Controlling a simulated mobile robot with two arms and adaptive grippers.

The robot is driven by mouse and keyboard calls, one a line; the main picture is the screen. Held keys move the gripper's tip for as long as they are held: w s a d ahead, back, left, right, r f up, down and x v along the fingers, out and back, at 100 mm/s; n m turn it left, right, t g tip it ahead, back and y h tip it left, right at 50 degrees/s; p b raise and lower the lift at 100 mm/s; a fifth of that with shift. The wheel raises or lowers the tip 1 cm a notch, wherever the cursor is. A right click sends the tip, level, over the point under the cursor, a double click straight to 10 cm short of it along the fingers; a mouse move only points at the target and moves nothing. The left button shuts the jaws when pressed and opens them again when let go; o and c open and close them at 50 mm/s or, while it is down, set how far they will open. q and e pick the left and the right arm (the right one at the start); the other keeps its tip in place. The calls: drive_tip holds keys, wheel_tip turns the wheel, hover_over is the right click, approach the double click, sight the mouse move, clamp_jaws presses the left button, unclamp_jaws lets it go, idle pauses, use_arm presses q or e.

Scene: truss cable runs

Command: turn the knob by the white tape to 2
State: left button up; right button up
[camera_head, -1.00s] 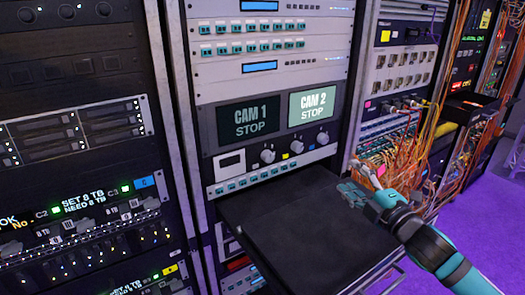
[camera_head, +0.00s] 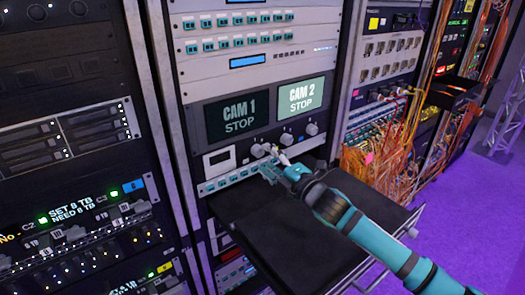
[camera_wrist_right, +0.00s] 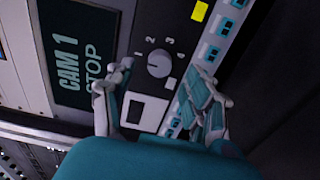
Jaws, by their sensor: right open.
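The knob (camera_wrist_right: 159,63) by the white tape (camera_wrist_right: 170,84) is small, round and pale, with the marks 1, 2, 3 and 4 around it in the right wrist view. I cannot surely read where it points. In the head view this knob (camera_head: 257,150) is the leftmost of three under the screens. My right gripper (camera_head: 278,155) is open in front of the panel, close to that knob. In the right wrist view its fingers (camera_wrist_right: 160,82) stand apart on either side of the knob, with nothing visibly held. The left gripper is not in view.
Two more knobs (camera_head: 286,139) (camera_head: 312,129) sit to the right. A yellow tape (camera_wrist_right: 199,11) is on the panel. Screens read CAM 1 STOP (camera_head: 238,117) and CAM 2 STOP (camera_head: 307,96). A black pull-out shelf (camera_head: 270,235) juts out below. Orange cables (camera_head: 375,155) hang at right.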

sight(260, 153)
drive_tip(key=shift+x, duration=1.75)
drive_tip(key=shift+s+d, duration=0.1)
clamp_jaws()
